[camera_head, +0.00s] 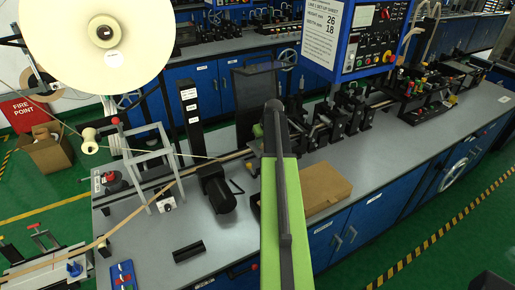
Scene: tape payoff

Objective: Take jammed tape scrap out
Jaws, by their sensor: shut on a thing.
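My green and black arm (282,215) reaches up the middle of the picture over the bench. Its far end is by the machine line, where a small green part of it shows. My gripper is hidden behind my own arm, so its jaws and anything in them do not show. I cannot make out the jammed tape scrap. A thin tan tape (155,197) runs across the left of the bench towards the machine. A large cream reel (75,45) stands at the upper left.
The grey bench (150,245) carries a black motor (218,190), a grey frame (150,155) and a cardboard box (325,187) right of my arm. A blue control panel (372,40) hangs above the line. A black post (189,115) stands left of my arm.

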